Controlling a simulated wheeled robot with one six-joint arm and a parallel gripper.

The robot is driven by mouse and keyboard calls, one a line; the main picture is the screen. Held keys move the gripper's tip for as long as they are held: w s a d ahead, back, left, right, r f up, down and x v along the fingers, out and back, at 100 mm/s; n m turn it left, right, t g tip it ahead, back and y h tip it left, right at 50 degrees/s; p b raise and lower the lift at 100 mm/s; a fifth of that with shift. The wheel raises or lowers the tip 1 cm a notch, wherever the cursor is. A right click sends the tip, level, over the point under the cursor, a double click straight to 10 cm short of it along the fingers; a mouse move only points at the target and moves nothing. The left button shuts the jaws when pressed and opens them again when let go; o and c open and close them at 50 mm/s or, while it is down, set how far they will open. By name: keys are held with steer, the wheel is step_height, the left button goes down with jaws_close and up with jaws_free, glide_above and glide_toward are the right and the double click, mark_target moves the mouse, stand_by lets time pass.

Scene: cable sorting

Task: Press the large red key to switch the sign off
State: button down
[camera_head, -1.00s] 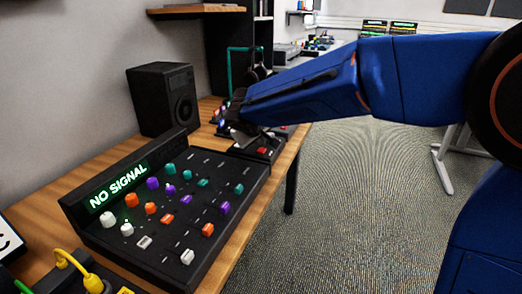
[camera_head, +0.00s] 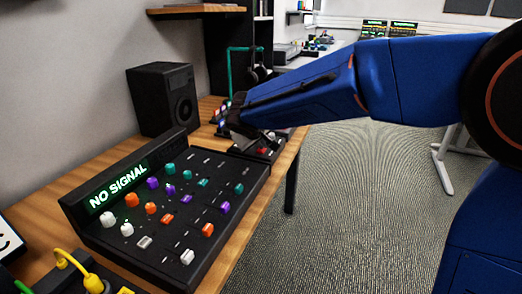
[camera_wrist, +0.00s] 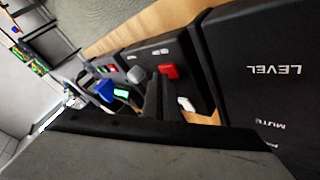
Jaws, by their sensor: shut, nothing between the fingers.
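A red key (camera_head: 262,150) sits on a small dark panel beyond the mixer, close to my gripper. The red key (camera_wrist: 168,71) also shows in the wrist view, with a white key (camera_wrist: 187,104) on the same panel. My gripper (camera_head: 244,136) is shut and empty, just left of the red key in the head view. In the wrist view my gripper (camera_wrist: 155,95) is dark and partly hidden by its own body; I cannot tell whether it touches anything. A sign (camera_head: 118,187) on the mixer glows green and reads "NO SIGNAL".
The mixer (camera_head: 164,256) carries several coloured knobs and fader caps along the wooden desk (camera_head: 211,104). A black speaker (camera_head: 162,98) stands behind it. A yellow cable (camera_head: 72,263) lies at the lower left. Open carpet (camera_head: 345,210) lies right of the desk.

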mark_target(261, 151)
stand_by(0.8)
steer(key=shift+r, duration=0.4)
steer(key=shift+r, duration=0.15)
steer(key=shift+r, duration=2.85)
